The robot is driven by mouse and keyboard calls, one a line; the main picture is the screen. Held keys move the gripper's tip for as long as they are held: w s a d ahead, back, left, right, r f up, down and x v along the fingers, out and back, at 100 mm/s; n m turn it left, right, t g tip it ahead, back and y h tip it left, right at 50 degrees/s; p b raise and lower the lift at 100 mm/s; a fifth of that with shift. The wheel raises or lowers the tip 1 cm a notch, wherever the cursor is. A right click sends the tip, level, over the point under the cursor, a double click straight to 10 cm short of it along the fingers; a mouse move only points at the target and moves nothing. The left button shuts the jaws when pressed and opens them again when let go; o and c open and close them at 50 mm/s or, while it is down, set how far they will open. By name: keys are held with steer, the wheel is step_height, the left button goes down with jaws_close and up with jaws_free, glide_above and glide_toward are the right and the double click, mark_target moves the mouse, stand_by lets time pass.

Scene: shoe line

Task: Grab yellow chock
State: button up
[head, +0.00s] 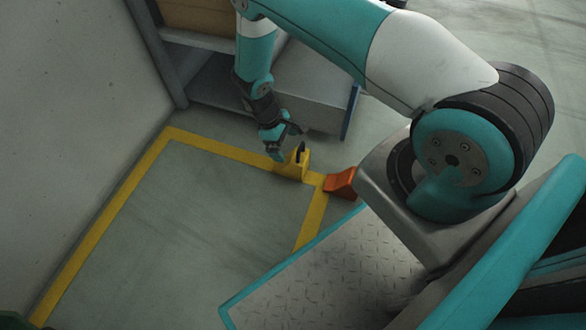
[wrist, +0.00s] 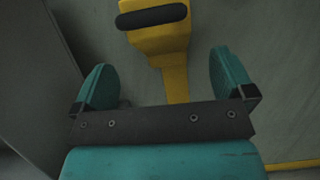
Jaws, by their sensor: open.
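The yellow chock (head: 292,166) sits on the floor at a corner of the yellow floor marking, with a black handle on top. In the wrist view the yellow chock (wrist: 162,42) is ahead of the fingers near the top edge, its black handle (wrist: 152,16) lying across it. My gripper (head: 284,142) is just above and to the left of the chock in the head view. In the wrist view my gripper (wrist: 162,85) is open, its two teal fingers spread wide with nothing between them but floor and yellow tape. I cannot tell the exact height above the chock.
An orange chock (head: 341,183) stands right of the yellow one. A grey shelf unit (head: 240,90) is behind my gripper. Yellow tape (head: 108,213) outlines a clear floor area in front. A grey wall (head: 70,120) rises on the left.

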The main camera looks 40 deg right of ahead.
mark_target(292, 154)
steer(key=b+x, duration=0.4)
steer(key=x, duration=0.2)
steer(key=shift+s+d+f, duration=0.1)
steer(key=shift+s+f, duration=0.15)
steer(key=shift+f, duration=0.05)
steer(key=shift+r, duration=0.15)
steer(key=c, duration=1.2)
steer(key=shift+r, duration=0.1)
